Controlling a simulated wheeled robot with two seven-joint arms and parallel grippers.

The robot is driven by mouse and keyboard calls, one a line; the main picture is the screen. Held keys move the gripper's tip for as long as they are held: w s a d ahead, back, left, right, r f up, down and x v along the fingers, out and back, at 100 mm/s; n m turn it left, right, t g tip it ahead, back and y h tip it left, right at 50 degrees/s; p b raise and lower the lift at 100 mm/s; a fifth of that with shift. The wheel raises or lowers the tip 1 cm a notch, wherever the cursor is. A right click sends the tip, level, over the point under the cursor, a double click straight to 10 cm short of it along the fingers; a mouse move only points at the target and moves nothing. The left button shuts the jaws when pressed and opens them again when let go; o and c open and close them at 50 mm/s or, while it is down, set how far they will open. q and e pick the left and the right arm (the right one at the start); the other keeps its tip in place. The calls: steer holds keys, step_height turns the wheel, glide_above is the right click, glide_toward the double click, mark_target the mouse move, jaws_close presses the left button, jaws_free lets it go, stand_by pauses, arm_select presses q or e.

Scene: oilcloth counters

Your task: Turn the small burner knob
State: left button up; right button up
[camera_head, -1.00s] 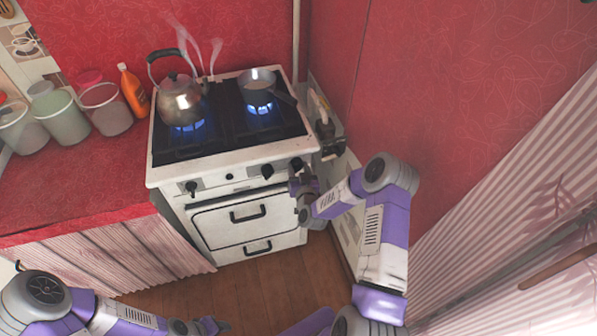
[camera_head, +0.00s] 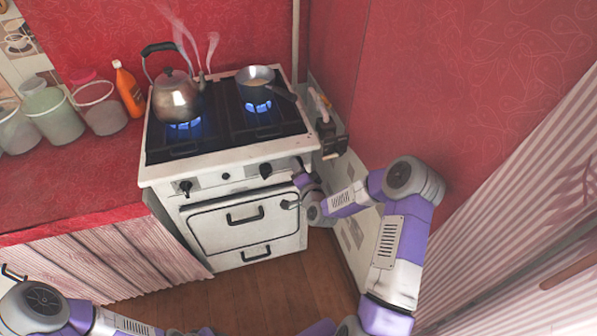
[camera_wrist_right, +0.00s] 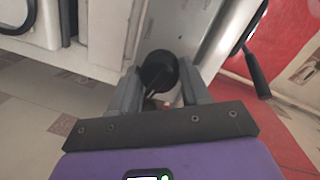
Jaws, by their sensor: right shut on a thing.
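The white stove (camera_head: 237,156) has black knobs along its front panel. The left knob (camera_head: 186,187) and middle knob (camera_head: 265,170) are in plain view. My right gripper (camera_head: 301,174) is at the right end of the panel, where it mostly hides the rightmost knob. In the right wrist view, its two grey fingers (camera_wrist_right: 160,92) are shut on a round black knob (camera_wrist_right: 158,68), which I take to be the small burner knob. Its pointer is hidden, so its angle is unclear. My left gripper (camera_head: 203,331) is barely in view at the bottom edge; its jaws cannot be made out.
A steaming kettle (camera_head: 176,98) and a small pan (camera_head: 254,87) stand over lit blue flames. Canisters (camera_head: 52,117) and an orange bottle (camera_head: 128,90) stand on the red counter (camera_head: 70,185). The oven handle (camera_head: 245,215) sticks out below. A red wall is close on the right.

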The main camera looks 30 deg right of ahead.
steer(key=m+b, duration=0.1)
steer(key=m, duration=0.2)
steer(key=shift+y, duration=0.3)
steer(key=shift+m+t+b, duration=0.3)
steer(key=shift+m+b, duration=0.25)
steer(key=shift+m, duration=0.45)
steer(key=o, duration=0.7)
steer(key=shift+r, duration=0.1)
steer(key=shift+o, duration=0.2)
